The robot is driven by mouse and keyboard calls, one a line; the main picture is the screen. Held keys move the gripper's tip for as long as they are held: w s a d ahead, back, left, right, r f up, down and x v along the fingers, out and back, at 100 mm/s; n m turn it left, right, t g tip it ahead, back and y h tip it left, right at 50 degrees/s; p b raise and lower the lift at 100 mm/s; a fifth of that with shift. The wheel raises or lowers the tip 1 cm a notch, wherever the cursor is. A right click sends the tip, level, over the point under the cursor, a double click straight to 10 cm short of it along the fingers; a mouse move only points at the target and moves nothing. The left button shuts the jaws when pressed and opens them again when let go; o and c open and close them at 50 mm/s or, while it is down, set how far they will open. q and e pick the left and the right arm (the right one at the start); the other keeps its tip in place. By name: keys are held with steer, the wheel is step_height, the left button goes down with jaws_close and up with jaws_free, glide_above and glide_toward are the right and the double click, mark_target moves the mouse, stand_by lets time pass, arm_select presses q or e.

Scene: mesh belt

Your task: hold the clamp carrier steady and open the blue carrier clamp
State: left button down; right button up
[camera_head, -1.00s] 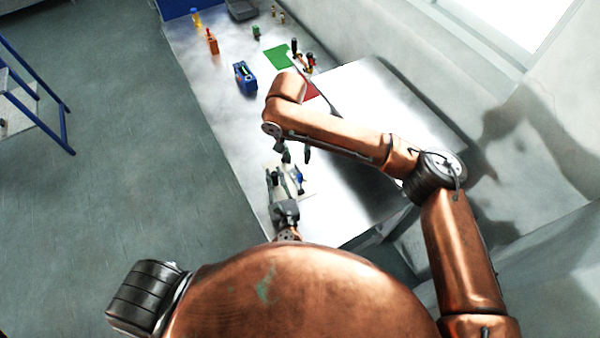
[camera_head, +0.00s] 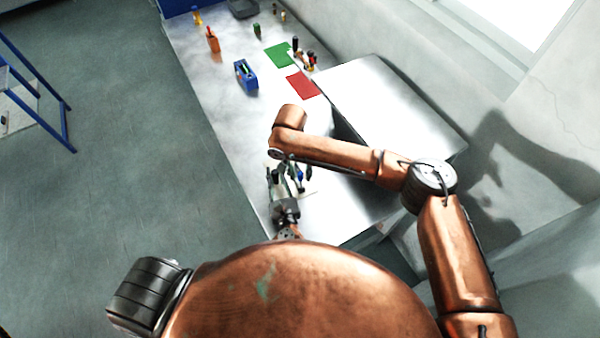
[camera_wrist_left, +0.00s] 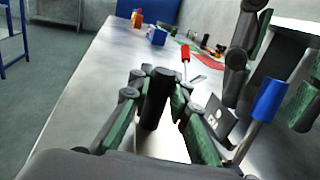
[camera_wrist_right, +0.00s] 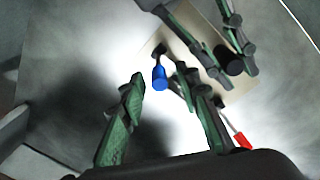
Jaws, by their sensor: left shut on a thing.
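The clamp carrier is a pale board (camera_wrist_right: 203,35) lying at the near end of the table, with a thick black post (camera_wrist_left: 157,98) on it. My left gripper (camera_wrist_left: 155,85) is shut on this post. The blue carrier clamp has a blue handle (camera_wrist_left: 270,100) that stands up, tilted, right of the post. It also shows in the right wrist view (camera_wrist_right: 159,77). My right gripper (camera_wrist_right: 161,82) is open above the carrier, its fingers on either side of the blue handle in that view; I cannot tell whether they touch it. A red handle (camera_wrist_right: 242,141) also shows near the carrier.
Farther along the table are a blue box-like device (camera_head: 246,76), a green mat (camera_head: 279,55), a red mat (camera_head: 302,85), an orange bottle (camera_head: 212,40) and several small items. A raised metal surface (camera_head: 385,105) borders the table on the right. The left table edge is open to the floor.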

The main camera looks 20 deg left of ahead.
steer(key=shift+c, duration=0.5)
jaws_close()
stand_by(0.3)
